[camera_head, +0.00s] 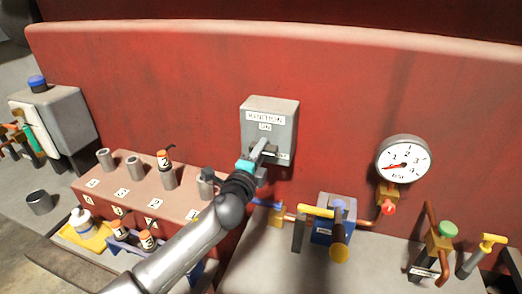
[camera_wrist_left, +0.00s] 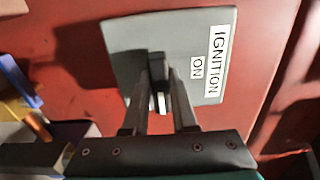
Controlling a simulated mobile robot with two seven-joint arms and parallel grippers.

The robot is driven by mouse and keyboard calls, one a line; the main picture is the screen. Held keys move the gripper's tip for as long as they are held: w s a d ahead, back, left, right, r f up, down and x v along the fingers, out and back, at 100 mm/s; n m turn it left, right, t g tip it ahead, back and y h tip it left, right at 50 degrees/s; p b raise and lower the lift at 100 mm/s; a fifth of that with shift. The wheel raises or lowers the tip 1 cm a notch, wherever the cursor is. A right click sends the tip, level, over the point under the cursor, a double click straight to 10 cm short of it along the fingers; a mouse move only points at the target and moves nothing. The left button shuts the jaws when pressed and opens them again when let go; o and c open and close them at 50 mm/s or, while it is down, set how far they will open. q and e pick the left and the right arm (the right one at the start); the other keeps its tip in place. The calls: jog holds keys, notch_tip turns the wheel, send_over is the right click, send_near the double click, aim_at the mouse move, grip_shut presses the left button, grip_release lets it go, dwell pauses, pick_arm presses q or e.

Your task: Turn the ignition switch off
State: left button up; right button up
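The grey ignition box (camera_head: 270,106) is fixed to the red wall, with labels reading IGNITION and ON at its top. It fills the middle of the left wrist view (camera_wrist_left: 122,42), turned sideways. My left gripper (camera_head: 262,150) is at the lower front of the box. In the left wrist view its two fingers (camera_wrist_left: 160,92) stand on either side of the small dark switch lever (camera_wrist_left: 157,66). I cannot tell whether the fingers press on the lever. In the head view the gripper hides most of the lever and part of a lower label. My right gripper is not in view.
A round gauge (camera_head: 403,158) is on the wall to the right. Below it are a blue valve block (camera_head: 334,232) with yellow handles and copper pipes. A numbered reddish rack (camera_head: 125,182) with metal cylinders stands left of my left arm. The wall above the box is clear.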

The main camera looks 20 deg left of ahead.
pick_arm(q)
jog(key=o, duration=0.4)
jog(key=shift+o, duration=0.2)
jog(key=s, duration=1.5)
jog(key=shift+a+b, duration=0.25)
jog(key=shift+b, duration=0.2)
jog(key=shift+s, duration=0.15)
